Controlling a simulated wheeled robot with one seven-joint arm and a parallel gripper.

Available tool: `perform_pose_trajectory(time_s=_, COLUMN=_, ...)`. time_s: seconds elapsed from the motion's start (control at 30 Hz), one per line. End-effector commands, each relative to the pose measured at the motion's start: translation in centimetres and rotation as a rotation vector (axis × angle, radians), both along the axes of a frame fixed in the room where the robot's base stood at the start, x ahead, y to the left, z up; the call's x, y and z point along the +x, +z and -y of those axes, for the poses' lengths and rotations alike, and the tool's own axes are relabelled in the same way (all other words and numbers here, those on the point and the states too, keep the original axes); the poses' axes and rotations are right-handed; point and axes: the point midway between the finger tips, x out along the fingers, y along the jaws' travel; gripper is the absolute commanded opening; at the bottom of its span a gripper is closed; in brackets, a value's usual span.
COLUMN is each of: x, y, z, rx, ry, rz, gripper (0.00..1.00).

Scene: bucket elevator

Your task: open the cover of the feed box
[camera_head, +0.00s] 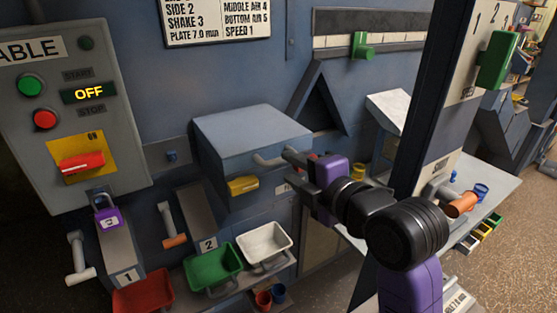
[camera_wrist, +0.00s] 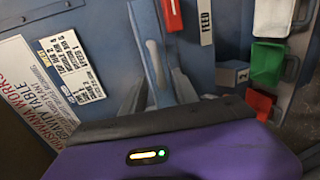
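The feed box (camera_head: 225,160) is a blue-grey box on the machine's front, with its flat cover (camera_head: 250,127) down. A pale grey bar handle (camera_head: 268,161) sticks out at the front right of the cover. A yellow latch-like grip (camera_head: 242,185) is on the box's front. My gripper (camera_head: 302,172) is just right of the handle, its fingers close to the handle's end; I cannot tell whether they touch it. In the wrist view a grey handle (camera_wrist: 155,62) shows on a blue panel, beside a FEED label (camera_wrist: 206,22).
White (camera_head: 264,242), green (camera_head: 213,267) and red (camera_head: 143,291) trays sit below the box. A control panel (camera_head: 75,110) reading OFF stands left. A purple padlock (camera_head: 106,213) hangs under the panel.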

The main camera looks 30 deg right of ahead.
Motion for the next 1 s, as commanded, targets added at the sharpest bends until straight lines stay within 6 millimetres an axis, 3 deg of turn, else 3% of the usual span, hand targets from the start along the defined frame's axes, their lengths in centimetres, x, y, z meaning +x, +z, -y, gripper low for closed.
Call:
perform_pose_trajectory(time_s=0.3, x=4.6, y=-0.9, z=-0.1, rx=0.001, ry=0.001, rz=0.0, gripper=0.36)
perform_pose_trajectory(time_s=0.73, x=5.8, y=-1.2, z=0.0, rx=0.002, ry=0.0, rz=0.001, gripper=0.36)
perform_pose_trajectory(time_s=0.77, x=5.8, y=-1.2, z=0.0, rx=0.002, ry=0.0, rz=0.002, gripper=0.34)
perform_pose_trajectory(time_s=0.93, x=5.8, y=-1.2, z=0.0, rx=0.002, ry=-0.001, rz=0.001, gripper=0.01)
perform_pose_trajectory(time_s=1.0, x=5.8, y=-1.2, z=0.0, rx=0.002, ry=0.0, rz=0.001, gripper=0.0)
